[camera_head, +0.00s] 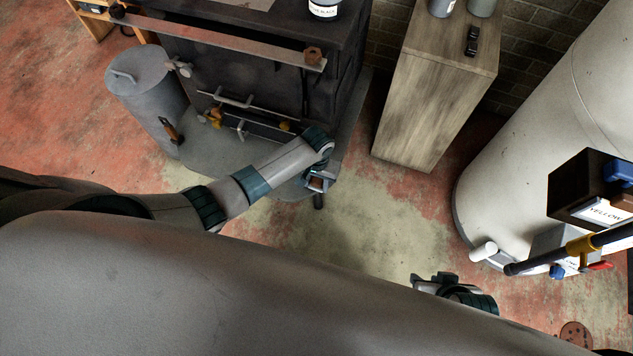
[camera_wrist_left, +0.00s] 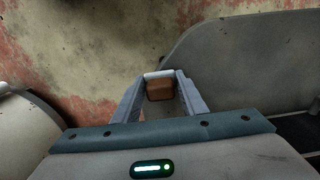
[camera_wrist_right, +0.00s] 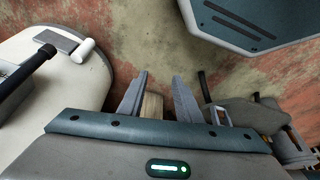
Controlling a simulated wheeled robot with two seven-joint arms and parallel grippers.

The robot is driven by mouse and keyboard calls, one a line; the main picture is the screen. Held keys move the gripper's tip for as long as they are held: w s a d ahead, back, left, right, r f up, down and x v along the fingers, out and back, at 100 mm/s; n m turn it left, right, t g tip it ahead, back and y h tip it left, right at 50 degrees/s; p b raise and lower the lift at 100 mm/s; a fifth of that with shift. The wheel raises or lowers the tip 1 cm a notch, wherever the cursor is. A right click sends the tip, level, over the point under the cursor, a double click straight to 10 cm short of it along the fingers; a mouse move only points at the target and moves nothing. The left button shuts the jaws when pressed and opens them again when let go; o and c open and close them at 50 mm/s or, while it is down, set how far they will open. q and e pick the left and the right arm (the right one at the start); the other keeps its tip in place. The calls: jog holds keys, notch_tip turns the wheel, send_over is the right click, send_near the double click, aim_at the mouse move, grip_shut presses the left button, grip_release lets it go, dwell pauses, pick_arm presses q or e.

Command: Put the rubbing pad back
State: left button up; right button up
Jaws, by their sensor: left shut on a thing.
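My left gripper (camera_head: 318,183) is shut on a small brown block with a pale edge, which looks like the rubbing pad. The block shows between the fingers in the left wrist view (camera_wrist_left: 160,90). It is held above the floor, by the front right edge of the grey hearth plate (camera_head: 215,150). My right gripper (camera_head: 437,282) is low in the head view, partly hidden by my body. Its fingers stand apart in the right wrist view (camera_wrist_right: 160,76), with a pale wooden surface behind the gap.
A dark stove (camera_head: 250,65) with a front rail (camera_head: 225,42) stands behind my left gripper. A grey lidded bin (camera_head: 145,95) is left, a wooden cabinet (camera_head: 430,100) right. A white tank (camera_head: 520,140) and a dark pipe (camera_head: 570,252) bound the right. Floor between is clear.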

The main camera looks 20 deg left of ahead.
aim_at(317, 181)
pick_arm(q)
jog(key=shift+f, duration=0.15)
jog(key=o, duration=1)
jog(key=shift+r, duration=0.7)
notch_tip(317, 181, up, 5)
jog(key=shift+r+p, duration=0.15)
jog(key=shift+p, duration=0.85)
notch_tip(317, 181, up, 6)
jog(key=shift+f+p, duration=0.15)
jog(key=shift+p, duration=0.4)
pick_arm(e)
jog(key=shift+g+h, duration=0.3)
jog(key=shift+g, duration=0.3)
jog(key=f, duration=0.1)
jog(key=d+f, duration=0.1)
jog(key=f, duration=0.2)
jog(key=shift+s+d+f, duration=0.15)
jog(key=shift+d+f, duration=0.2)
jog(key=shift+d, duration=0.05)
